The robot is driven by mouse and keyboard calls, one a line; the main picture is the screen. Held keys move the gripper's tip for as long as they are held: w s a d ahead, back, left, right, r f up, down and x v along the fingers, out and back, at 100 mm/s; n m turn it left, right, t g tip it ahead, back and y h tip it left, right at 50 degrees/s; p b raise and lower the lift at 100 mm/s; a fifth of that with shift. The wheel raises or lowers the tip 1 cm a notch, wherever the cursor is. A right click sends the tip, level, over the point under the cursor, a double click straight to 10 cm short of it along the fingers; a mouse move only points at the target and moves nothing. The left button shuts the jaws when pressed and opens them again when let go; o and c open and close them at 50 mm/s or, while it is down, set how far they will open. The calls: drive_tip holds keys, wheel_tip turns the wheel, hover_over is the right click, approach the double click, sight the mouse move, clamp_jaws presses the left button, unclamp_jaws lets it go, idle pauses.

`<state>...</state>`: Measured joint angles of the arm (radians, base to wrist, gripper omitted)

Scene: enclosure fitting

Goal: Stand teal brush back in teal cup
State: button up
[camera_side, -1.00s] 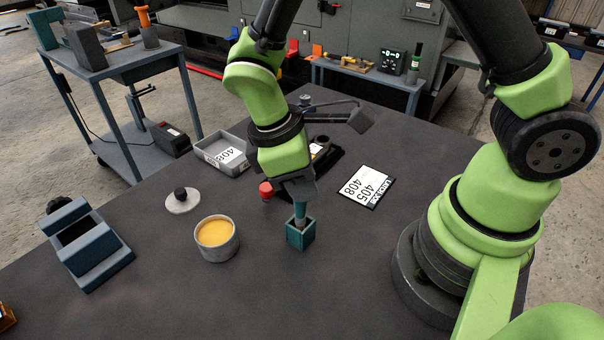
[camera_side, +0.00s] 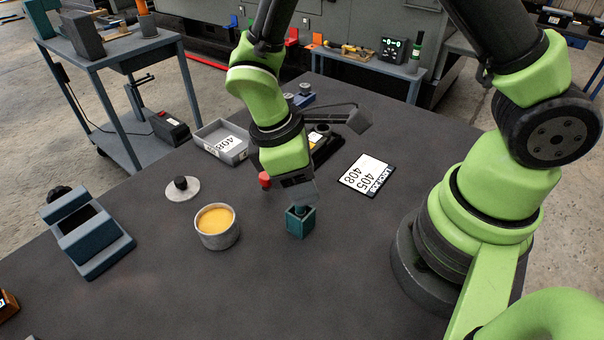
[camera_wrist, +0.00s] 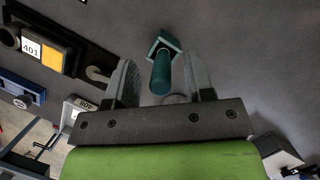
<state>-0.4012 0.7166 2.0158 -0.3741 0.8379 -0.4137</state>
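The teal cup (camera_side: 301,224) stands upright on the dark table in the side view, and also shows in the wrist view (camera_wrist: 171,41). The teal brush has its handle (camera_wrist: 161,73) sticking up from the cup, between my fingers. Its lower end is hidden inside the cup, and most of the handle is hidden by my gripper in the side view. My gripper (camera_side: 301,198) is low, right over the cup. In the wrist view my gripper (camera_wrist: 161,80) is open, with a gap between the handle and each finger.
A grey pot of yellow contents (camera_side: 216,227) stands left of the cup, with a round lid (camera_side: 182,189) behind it. A blue-grey holder (camera_side: 88,235) is farther left. A grey tray (camera_side: 222,142) and a label card (camera_side: 367,176) lie behind. The front table is clear.

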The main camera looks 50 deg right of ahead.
drive_tip(key=v, duration=1)
drive_tip(key=s+d+r+m+t+y, duration=0.4)
drive_tip(key=s+d+r+m+t, duration=0.3)
drive_tip(key=r+m, duration=0.5)
drive_tip(key=s+t, duration=0.2)
drive_tip(key=s, duration=0.1)
drive_tip(key=shift+s+m+t, duration=0.3)
drive_tip(key=shift+s+t, duration=0.05)
drive_tip(key=shift+t, duration=0.05)
